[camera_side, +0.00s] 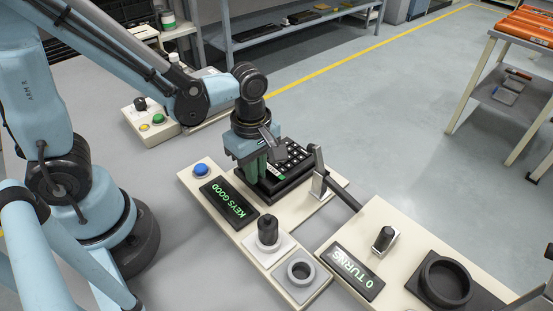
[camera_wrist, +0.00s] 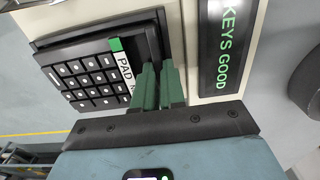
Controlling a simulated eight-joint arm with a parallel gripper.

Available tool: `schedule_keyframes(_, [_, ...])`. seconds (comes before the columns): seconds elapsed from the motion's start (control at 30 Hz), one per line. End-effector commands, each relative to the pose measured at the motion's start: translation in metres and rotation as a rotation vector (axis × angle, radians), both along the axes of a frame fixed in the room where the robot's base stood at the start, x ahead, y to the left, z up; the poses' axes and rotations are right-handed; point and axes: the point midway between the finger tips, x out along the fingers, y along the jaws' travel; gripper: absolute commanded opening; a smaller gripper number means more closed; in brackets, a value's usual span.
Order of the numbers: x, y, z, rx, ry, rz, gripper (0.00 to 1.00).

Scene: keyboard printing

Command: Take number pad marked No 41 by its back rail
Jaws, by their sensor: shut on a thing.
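The number pad (camera_side: 293,158) is black with pale-marked keys and lies in a dark seat on the cream bench panel. In the wrist view the pad (camera_wrist: 88,78) shows a green patch and a white label starting "PAD"; the rest of the label is hidden behind my fingers. Its black back rail (camera_wrist: 150,43) stands along the edge nearest my gripper. My gripper (camera_side: 251,172) points down at that edge, and its green fingers (camera_wrist: 159,80) are shut on the rail. I cannot tell whether the pad is lifted off its seat.
A display (camera_side: 229,202) beside the pad reads "KEYS GOOD". A blue button (camera_side: 201,170), a black knob (camera_side: 267,231) and a grey ring socket (camera_side: 301,271) share the panel. A lever (camera_side: 318,172) stands close right of the pad. Another display (camera_side: 351,271) reads "0 TURNS".

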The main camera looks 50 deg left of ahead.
Motion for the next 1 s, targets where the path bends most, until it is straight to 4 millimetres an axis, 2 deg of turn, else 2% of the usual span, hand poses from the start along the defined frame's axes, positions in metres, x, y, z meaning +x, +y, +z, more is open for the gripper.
schedule_keyframes(0.27, [0.000,0.000,0.020,0.000,0.000,0.000,0.00])
schedule_keyframes(1.0, [0.000,0.000,0.127,0.000,0.000,0.000,0.00])
